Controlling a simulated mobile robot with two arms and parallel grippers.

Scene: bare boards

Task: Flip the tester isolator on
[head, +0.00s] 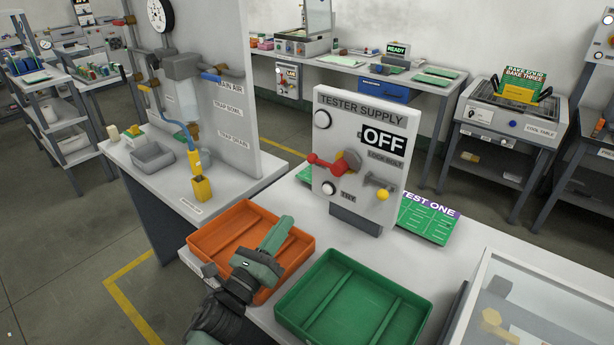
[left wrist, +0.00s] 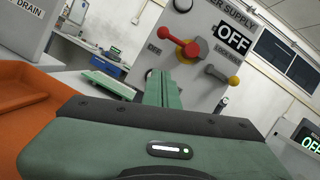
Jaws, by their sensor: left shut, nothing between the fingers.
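The tester supply panel (head: 359,150) stands upright on the bench, with an OFF sign at its upper right. Its isolator (head: 335,166) has a red lever on a grey hub, with the red knob pointing left. In the left wrist view the red lever (left wrist: 178,42) also points up-left, near a small "OFF" mark. My left gripper (head: 284,224) is shut and empty, above the orange tray, in front of and below the panel, apart from the lever. Its fingers (left wrist: 162,85) show in the left wrist view, below the lever. My right gripper is not in view.
The orange tray (head: 213,236) and the green tray (head: 301,310) lie on the bench before the panel. A yellow-knobbed lock bolt (head: 382,194) sits right of the isolator. A clear-topped case (head: 535,283) stands at right, and a main air board (head: 243,110) at left.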

